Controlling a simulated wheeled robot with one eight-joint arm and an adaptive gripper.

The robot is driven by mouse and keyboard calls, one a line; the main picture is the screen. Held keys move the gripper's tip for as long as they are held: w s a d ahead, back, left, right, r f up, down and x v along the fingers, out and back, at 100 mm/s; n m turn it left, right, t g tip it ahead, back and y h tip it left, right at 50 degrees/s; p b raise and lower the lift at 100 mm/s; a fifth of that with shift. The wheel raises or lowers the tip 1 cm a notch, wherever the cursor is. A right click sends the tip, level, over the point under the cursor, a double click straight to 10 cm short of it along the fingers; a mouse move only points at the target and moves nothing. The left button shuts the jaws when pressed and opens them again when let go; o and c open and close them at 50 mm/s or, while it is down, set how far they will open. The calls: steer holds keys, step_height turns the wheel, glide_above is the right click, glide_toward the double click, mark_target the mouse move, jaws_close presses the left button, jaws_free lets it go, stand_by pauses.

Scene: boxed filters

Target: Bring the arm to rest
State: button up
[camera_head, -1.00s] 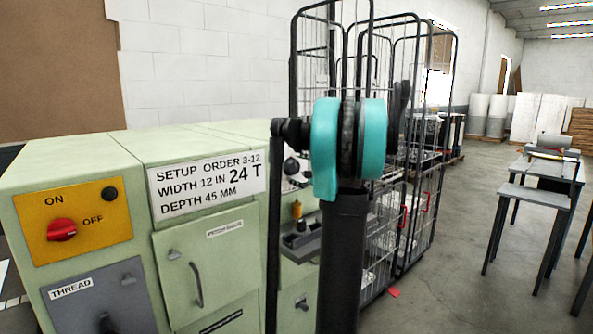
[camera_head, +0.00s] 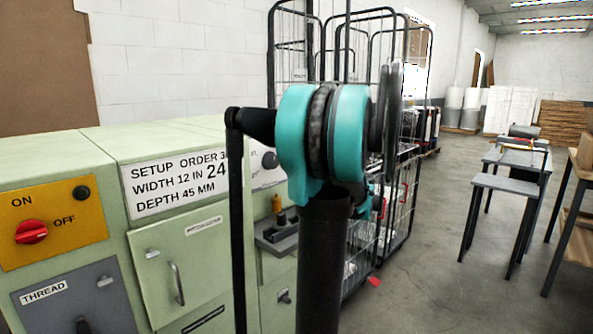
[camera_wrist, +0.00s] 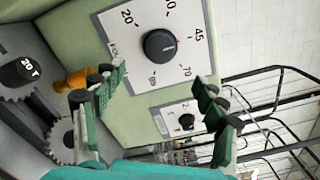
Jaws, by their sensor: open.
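My arm, dark with teal joint covers, stands upright in the middle of the head view, in front of the green machine (camera_head: 90,155). My gripper (camera_wrist: 160,100) shows in the wrist view with its two green-padded fingers wide apart and nothing between them. Past the fingers is a white dial plate (camera_wrist: 125,55) with a black knob (camera_wrist: 160,45), and a smaller black knob (camera_wrist: 186,122) below it. The fingers appear apart from the knobs. In the head view the gripper itself cannot be made out.
Wire roll cages (camera_head: 395,200) stand behind my arm. Grey tables (camera_head: 500,185) stand at the right, with a wooden-shelved one (camera_head: 572,220) at the edge. Open concrete floor (camera_head: 420,270) lies between. An orange-capped part (camera_wrist: 75,80) and a toothed gear (camera_wrist: 65,140) lie left in the wrist view.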

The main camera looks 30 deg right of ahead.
steer(key=s+a+f+n+g, duration=0.4)
steer(key=s+a+f+n, duration=0.1)
steer(key=a+f, duration=0.6)
steer(key=s+a+f+n+g, duration=0.45)
steer(key=a+f, duration=0.35)
steer(key=a, duration=0.4)
steer(key=s+a+f+n+g+h, duration=0.2)
steer(key=s+f+n+g+h, duration=0.2)
steer(key=s+f+n, duration=0.6)
steer(key=s+f+h, duration=0.2)
steer(key=s+f, duration=0.2)
steer(key=s, duration=0.3)
steer(key=shift+s, duration=0.2)
steer(key=shift+n, duration=0.25)
